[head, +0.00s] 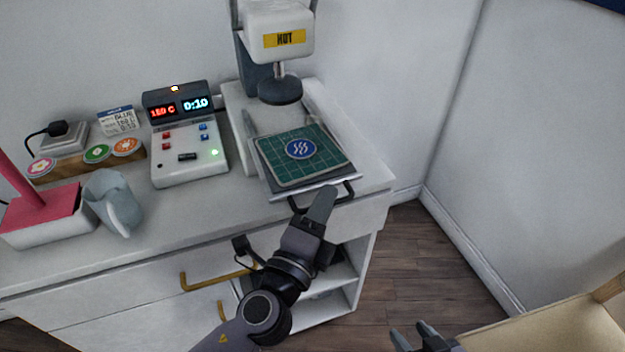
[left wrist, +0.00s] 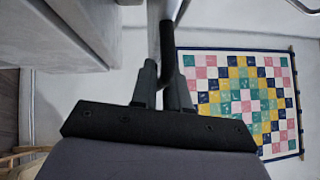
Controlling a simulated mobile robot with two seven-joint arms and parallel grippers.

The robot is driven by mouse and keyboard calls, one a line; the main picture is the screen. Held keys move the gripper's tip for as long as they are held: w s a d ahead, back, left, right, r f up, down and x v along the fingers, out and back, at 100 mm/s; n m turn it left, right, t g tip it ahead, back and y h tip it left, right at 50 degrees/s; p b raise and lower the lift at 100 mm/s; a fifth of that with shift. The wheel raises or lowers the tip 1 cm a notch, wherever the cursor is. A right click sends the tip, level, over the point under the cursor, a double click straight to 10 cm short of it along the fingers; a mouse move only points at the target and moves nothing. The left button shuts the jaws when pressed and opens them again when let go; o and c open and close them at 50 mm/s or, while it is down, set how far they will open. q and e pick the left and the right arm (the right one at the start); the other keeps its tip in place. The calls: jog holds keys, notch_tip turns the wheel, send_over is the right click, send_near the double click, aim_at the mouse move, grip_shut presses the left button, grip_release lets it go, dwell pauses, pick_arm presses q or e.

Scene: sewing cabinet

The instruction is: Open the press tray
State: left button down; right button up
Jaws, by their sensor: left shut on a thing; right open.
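The press tray (head: 322,183) is a flat grey plate with a green gridded pad (head: 322,166) and a round blue patch (head: 300,148) on it. It sits in front of the press head (head: 280,92), its front edge near the cabinet's front edge. A black handle (head: 346,192) runs along its front. My left gripper (head: 318,205) is shut on this handle, part of which it hides. In the left wrist view the dark handle bar (left wrist: 167,45) goes between its fingers (left wrist: 163,82). My right gripper (head: 414,341) is open, low at the right and apart from the tray.
A control box (head: 188,165) with lit displays stands left of the press.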

pick_arm(q)
jog(key=s, duration=0.2)
jog(key=shift+s+d, duration=0.4)
jog(key=c, duration=1.2)
grip_release()
jog(key=shift+c, duration=0.2)
